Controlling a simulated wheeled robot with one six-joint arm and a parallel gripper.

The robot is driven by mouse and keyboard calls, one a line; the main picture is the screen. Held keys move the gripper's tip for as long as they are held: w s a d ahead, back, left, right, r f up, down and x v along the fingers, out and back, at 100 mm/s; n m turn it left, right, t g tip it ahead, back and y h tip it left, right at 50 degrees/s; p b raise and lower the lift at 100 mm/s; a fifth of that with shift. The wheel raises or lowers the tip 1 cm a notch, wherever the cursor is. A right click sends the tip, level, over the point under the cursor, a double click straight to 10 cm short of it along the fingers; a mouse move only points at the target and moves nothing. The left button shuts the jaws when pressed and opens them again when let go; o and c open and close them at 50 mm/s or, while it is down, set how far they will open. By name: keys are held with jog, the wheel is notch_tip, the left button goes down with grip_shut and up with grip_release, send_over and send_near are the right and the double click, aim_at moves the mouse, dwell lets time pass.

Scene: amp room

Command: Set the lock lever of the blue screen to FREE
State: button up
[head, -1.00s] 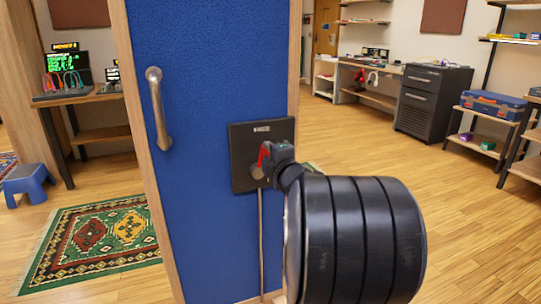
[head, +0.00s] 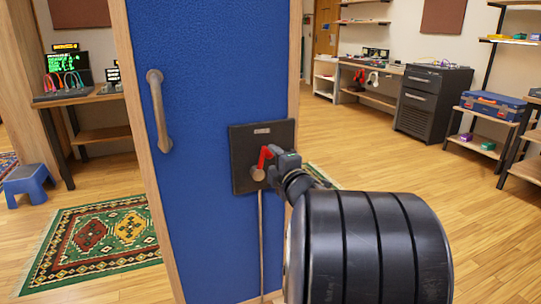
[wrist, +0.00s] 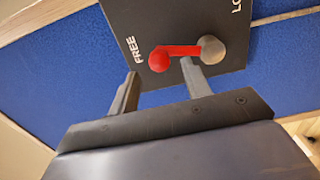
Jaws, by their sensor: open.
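The blue screen (head: 205,70) stands upright in a wooden frame. A dark lock plate (head: 244,150) is mounted on it. The red lever (head: 264,158) points up from its round grey pivot (wrist: 212,48). In the wrist view its red knob (wrist: 160,60) lies beside the word FREE (wrist: 135,50), and the cut-off label starting LO (wrist: 236,6) is at the upper right. My gripper (head: 276,155) is open just in front of the lever. In the wrist view my gripper (wrist: 163,80) has its fingertips apart, with the knob beyond the gap; contact is not clear.
A curved metal handle (head: 159,110) is on the screen's left side. A thin rod (head: 261,235) runs down below the plate. A patterned rug (head: 95,240) and a blue stool (head: 28,184) are at left. Open wooden floor (head: 380,160) lies to the right.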

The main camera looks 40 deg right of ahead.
aim_at(270, 156)
jog(key=p+v, duration=0.1)
jog(key=v, duration=0.6)
jog(key=b+x, duration=0.2)
jog(key=x, duration=0.7)
jog(key=shift+w+d+f, duration=0.1)
jog(key=shift+w, duration=0.25)
jog(key=shift+w+d, duration=0.2)
jog(key=shift+w, duration=0.35)
jog(key=shift+s+d, duration=0.1)
